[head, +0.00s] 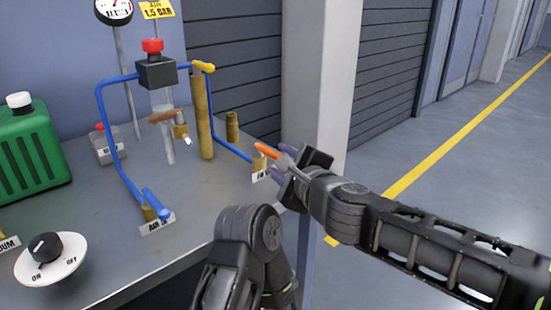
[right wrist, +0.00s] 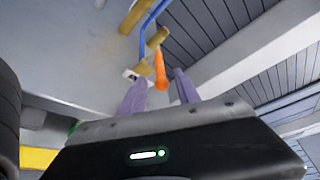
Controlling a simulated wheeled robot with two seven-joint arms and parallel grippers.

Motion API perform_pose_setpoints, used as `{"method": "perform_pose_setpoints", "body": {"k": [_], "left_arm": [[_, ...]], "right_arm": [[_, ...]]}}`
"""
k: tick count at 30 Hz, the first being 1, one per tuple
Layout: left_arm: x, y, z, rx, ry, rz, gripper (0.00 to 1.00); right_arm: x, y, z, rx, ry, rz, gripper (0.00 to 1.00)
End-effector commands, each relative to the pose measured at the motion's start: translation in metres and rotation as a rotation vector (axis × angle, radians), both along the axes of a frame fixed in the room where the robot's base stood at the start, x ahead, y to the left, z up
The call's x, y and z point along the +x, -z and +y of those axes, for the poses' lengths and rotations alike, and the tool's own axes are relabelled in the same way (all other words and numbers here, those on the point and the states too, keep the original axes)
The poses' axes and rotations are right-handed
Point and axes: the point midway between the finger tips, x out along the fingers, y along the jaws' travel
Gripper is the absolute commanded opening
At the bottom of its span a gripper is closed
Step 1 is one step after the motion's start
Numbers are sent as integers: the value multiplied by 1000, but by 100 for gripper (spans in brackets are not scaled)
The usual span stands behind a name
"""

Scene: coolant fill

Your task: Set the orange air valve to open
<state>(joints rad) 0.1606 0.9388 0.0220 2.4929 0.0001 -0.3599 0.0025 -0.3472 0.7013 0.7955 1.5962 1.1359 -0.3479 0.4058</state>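The orange air valve handle (head: 267,150) is at the right end of the blue pipe, above a brass fitting (head: 259,165) near the table's right edge. In the right wrist view the orange handle (right wrist: 160,72) appears between the two purple fingers, with a gap on each side. My right gripper (head: 281,171) is open beside the valve, coming from the right. In the wrist view its fingertips (right wrist: 159,76) stand apart. I cannot tell whether a finger touches the handle. My left gripper is not in view; a dark arm link of mine shows at the bottom.
A blue pipe frame (head: 100,110) with a red-topped black block (head: 156,72) stands on the grey table (head: 110,235). A green canister (head: 30,150) and a white ON/OFF dial (head: 50,258) are at left. A pale pillar (head: 318,75) rises behind my right gripper. Open floor lies at right.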

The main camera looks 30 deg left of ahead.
Motion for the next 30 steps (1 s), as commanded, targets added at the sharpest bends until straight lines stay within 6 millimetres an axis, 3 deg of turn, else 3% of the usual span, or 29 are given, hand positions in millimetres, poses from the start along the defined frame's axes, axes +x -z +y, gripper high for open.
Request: {"method": "perform_pose_setpoints", "body": {"k": [7,30], "left_arm": [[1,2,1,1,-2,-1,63],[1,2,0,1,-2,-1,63]], "right_arm": [[-16,-6,-24,-1,0,-1,39],[-18,-6,-25,0,0,1,39]]}}
